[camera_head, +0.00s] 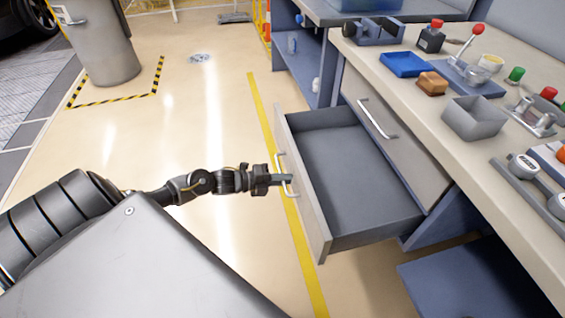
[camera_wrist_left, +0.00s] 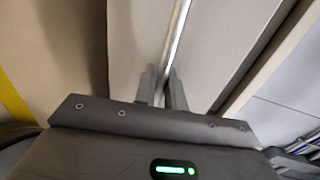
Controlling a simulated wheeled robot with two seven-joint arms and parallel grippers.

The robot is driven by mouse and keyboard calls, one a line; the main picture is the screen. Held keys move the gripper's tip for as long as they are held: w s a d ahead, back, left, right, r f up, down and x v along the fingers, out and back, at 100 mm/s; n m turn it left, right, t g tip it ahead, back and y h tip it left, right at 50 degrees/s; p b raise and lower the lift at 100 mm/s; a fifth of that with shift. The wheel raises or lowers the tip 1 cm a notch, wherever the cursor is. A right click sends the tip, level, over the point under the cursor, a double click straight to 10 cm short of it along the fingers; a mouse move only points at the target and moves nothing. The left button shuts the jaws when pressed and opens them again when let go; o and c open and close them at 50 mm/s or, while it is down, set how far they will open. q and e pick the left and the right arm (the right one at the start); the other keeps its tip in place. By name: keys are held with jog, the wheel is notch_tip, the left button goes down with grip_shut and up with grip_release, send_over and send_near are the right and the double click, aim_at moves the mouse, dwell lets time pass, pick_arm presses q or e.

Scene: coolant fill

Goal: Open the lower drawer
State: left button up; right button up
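The lower drawer (camera_head: 345,178) stands pulled well out from under the workbench, and its grey inside looks empty. Its front panel (camera_head: 303,190) faces left and carries a silver bar handle (camera_head: 281,165). My left gripper (camera_head: 285,180) is at this handle, with its fingers around the bar. In the left wrist view the two fingers (camera_wrist_left: 163,88) sit close together on either side of the handle bar (camera_wrist_left: 177,40) and appear shut on it. The upper drawer (camera_head: 390,130) is closed, with its own bar handle (camera_head: 377,118). My right gripper does not show.
The workbench top (camera_head: 440,140) holds a blue tray (camera_head: 405,64), a grey open box (camera_head: 474,118) and several control parts. A grey bin (camera_head: 98,45) stands at the upper left. The floor left of the drawer is clear.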

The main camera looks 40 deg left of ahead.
pick_arm(q)
jog(key=shift+o, duration=0.3)
jog(key=shift+a, duration=0.15)
